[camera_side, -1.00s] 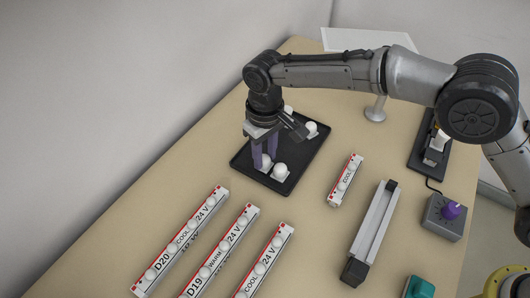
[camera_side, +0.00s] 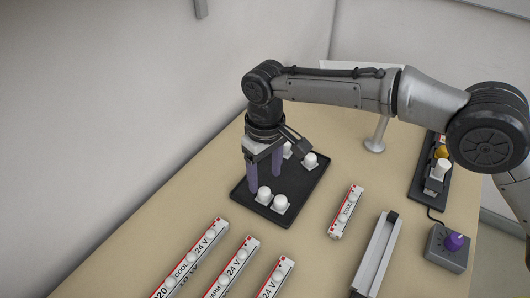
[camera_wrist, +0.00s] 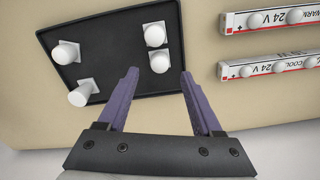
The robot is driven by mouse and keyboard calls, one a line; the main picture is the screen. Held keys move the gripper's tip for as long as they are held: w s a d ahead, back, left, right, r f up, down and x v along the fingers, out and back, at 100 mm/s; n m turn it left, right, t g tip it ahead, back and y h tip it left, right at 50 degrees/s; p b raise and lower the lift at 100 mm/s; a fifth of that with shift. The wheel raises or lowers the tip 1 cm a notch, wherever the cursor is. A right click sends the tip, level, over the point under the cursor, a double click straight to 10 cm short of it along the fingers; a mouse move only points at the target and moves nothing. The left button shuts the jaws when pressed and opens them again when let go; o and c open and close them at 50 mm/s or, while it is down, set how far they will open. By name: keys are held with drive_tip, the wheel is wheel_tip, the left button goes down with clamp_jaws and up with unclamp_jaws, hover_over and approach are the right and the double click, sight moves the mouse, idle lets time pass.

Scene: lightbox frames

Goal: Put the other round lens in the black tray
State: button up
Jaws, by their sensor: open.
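The black tray (camera_side: 244,189) lies on the table with several white round lens-like pieces on square bases. Two, a left one (camera_side: 264,195) and a right one (camera_side: 281,203), sit close together near its front; others sit toward the back (camera_side: 310,160), one partly behind my wrist. In the wrist view the tray (camera_wrist: 112,50) shows a pair at its right (camera_wrist: 154,34) (camera_wrist: 159,61) and a pair at its left (camera_wrist: 67,52) (camera_wrist: 82,94). My gripper (camera_side: 264,182) is open above the tray, its purple fingers apart and empty; it also shows in the wrist view (camera_wrist: 158,74).
Labelled light bars (camera_side: 189,262) lie at front left, and a short bar (camera_side: 345,211) right of the tray. Beyond it are a grey channel (camera_side: 375,255), a purple-knobbed box (camera_side: 448,247), a black fixture (camera_side: 422,188) with white and yellow parts, and a metal stand (camera_side: 376,137).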

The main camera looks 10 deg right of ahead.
sight(267, 190)
wheel_tip(267, 190, up, 8)
drive_tip(key=shift+f, duration=0.2)
drive_tip(key=s+d+r+m+t, duration=0.1)
drive_tip(key=s+d+r, duration=0.1)
drive_tip(key=d+r, duration=0.5)
drive_tip(key=s+d+r+m+t+y, duration=0.1)
drive_tip(key=s+d+r, duration=0.2)
drive_tip(key=d, duration=0.8)
drive_tip(key=s+d+r+m+t, duration=0.1)
drive_tip(key=s+d+r, duration=0.1)
drive_tip(key=d+r, duration=0.45)
drive_tip(key=s+d+f+m+t, duration=0.1)
drive_tip(key=s+d+f, duration=0.2)
drive_tip(key=s+d, duration=0.2)
drive_tip(key=s+d+f+m, duration=0.1)
drive_tip(key=s+d+f, duration=0.2)
drive_tip(key=s+d, duration=0.2)
drive_tip(key=s+d+f+m+t+h, duration=0.1)
drive_tip(key=s+d+f, duration=0.2)
drive_tip(key=s, duration=0.7)
drive_tip(key=d, duration=0.2)
drive_tip(key=shift+s+d+f+t, duration=0.2)
drive_tip(key=shift+d+f+t, duration=0.1)
drive_tip(key=shift+d+f, duration=0.1)
